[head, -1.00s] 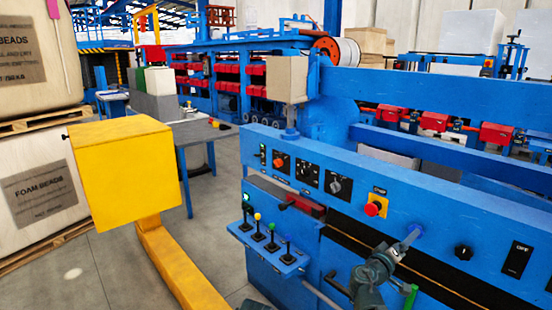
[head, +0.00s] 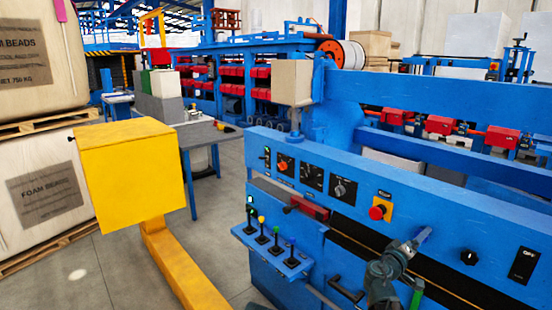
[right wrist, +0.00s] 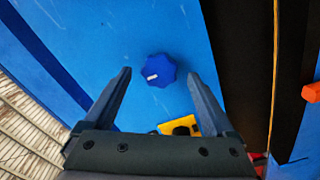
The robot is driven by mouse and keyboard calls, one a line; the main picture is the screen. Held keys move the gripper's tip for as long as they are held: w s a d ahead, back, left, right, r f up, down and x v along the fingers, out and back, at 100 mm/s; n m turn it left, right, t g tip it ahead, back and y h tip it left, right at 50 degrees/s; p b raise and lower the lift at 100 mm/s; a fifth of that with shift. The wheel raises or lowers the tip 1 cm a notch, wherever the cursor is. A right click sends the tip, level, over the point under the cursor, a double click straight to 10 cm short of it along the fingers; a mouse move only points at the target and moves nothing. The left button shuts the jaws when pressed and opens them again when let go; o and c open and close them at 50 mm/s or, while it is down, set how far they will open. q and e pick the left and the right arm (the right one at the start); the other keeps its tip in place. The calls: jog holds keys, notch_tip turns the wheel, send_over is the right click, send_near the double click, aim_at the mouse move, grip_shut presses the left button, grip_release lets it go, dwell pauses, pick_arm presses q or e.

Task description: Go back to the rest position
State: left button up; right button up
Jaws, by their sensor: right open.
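My right gripper (head: 418,240) is in front of the blue control panel (head: 355,212), at the lower right of the head view, right of and below the red stop button (head: 377,212). In the right wrist view my right gripper (right wrist: 160,80) is open and its jaws are empty. A blue knob (right wrist: 160,70) shows between the two fingertips, apart from both fingers.
A lever box (head: 272,250) with several coloured levers juts out from the panel. A yellow box on a yellow beam (head: 130,175) stands at the left. A grey table (head: 205,133) stands behind it. Stacked foam-bead sacks (head: 45,195) are at far left. Open floor (head: 225,215) lies between.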

jog(key=v, duration=1.4)
jog(key=w+d+n, duration=0.9)
jog(key=d+n, duration=0.2)
jog(key=n, duration=0.4)
jog(key=shift+w, duration=0.25)
jog(key=shift+d+f, duration=0.1)
jog(key=shift+f, duration=0.05)
jog(key=shift+s, duration=0.1)
